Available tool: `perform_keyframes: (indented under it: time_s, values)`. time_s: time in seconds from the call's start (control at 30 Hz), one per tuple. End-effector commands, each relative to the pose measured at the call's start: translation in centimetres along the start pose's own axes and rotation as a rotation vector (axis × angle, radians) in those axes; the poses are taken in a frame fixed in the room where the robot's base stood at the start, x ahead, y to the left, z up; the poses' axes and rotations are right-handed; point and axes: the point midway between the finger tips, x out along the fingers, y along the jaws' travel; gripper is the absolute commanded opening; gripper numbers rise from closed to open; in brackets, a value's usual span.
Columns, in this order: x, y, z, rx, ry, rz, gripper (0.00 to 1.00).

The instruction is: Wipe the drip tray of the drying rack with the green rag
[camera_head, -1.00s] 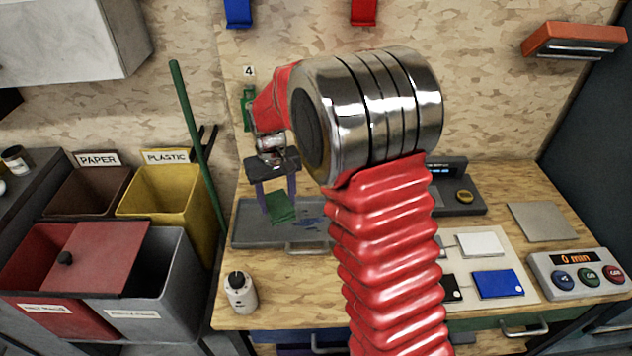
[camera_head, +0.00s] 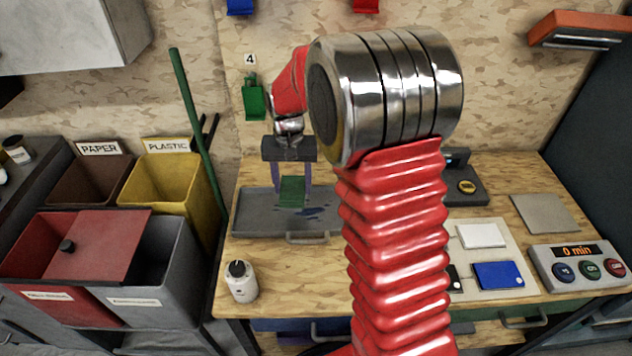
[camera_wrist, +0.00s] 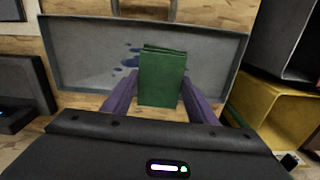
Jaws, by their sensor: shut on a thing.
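My gripper (camera_head: 292,186) is shut on the folded green rag (camera_head: 291,194), which hangs between its purple fingers. The rag also shows in the wrist view (camera_wrist: 162,82), upright between the fingers. It is over the grey drip tray (camera_head: 255,222), a shallow tray with a raised rim on the workbench. The tray also fills the upper part of the wrist view (camera_wrist: 75,55). Dark blue wet spots (camera_head: 315,212) lie on the tray floor just right of the rag in the head view. I cannot tell whether the rag touches the tray.
A white bottle (camera_head: 241,282) stands on the bench in front of the tray. A yellow plastic bin (camera_head: 160,190) and a green pole (camera_head: 190,115) are at the left. A board with cards (camera_head: 498,275) and a button box (camera_head: 578,268) are at the right.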

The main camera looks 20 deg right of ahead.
Motion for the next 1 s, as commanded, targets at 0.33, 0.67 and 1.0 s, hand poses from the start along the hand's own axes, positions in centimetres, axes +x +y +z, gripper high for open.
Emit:
perform_keyframes:
  time_s: [0.33, 0.67, 1.0]
  values:
    - [-0.6, 5.2, -0.3, 0.549, 0.000, 0.000, 0.35]
    - [-0.7, 6.8, -0.3, 0.736, -0.001, 0.001, 0.35]
    - [-0.5, 6.8, -0.3, 0.733, -0.001, 0.001, 0.35]
